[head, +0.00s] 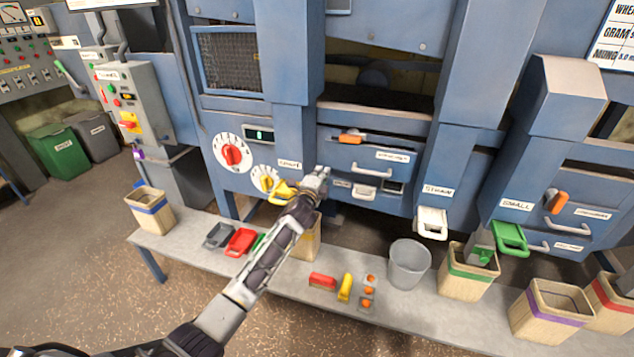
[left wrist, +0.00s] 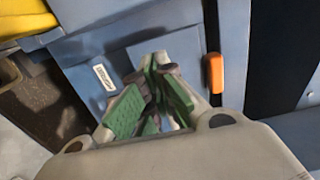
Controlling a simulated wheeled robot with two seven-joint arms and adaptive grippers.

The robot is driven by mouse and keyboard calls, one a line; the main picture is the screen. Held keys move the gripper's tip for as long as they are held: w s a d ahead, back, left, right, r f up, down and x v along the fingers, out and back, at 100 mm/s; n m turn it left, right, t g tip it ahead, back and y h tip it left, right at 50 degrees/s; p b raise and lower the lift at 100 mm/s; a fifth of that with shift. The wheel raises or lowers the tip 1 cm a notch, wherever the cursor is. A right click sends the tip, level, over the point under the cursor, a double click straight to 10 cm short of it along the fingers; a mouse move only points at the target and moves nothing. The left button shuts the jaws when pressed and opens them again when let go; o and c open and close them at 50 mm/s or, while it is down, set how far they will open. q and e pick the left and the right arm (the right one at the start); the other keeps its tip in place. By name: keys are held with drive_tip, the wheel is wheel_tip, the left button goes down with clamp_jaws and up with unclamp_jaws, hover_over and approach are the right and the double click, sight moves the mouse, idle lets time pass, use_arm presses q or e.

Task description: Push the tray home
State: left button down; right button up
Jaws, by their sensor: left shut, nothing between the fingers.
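A blue tray front (head: 345,158) with a grey bar handle (head: 371,168) and a white label sits in the middle machine. An orange latch (head: 351,137) is above it and also shows in the left wrist view (left wrist: 214,73). I cannot tell from these views how far the tray sits in. My left gripper (head: 322,172) is shut and empty, close to the left end of the tray front. Its green-padded fingers (left wrist: 156,98) point at the blue panel in the left wrist view; contact cannot be told. My right gripper is not in view.
A yellow spout (head: 282,190) is just left of my gripper. The bench (head: 205,215) holds a grey bucket (head: 409,265), scoops and wooden bins. A white spout (head: 432,223) sticks out to the right.

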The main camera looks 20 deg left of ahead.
use_arm(q)
drive_tip(key=s, duration=0.5)
drive_tip(key=shift+s+a, duration=0.1)
drive_tip(key=shift+s, duration=0.15)
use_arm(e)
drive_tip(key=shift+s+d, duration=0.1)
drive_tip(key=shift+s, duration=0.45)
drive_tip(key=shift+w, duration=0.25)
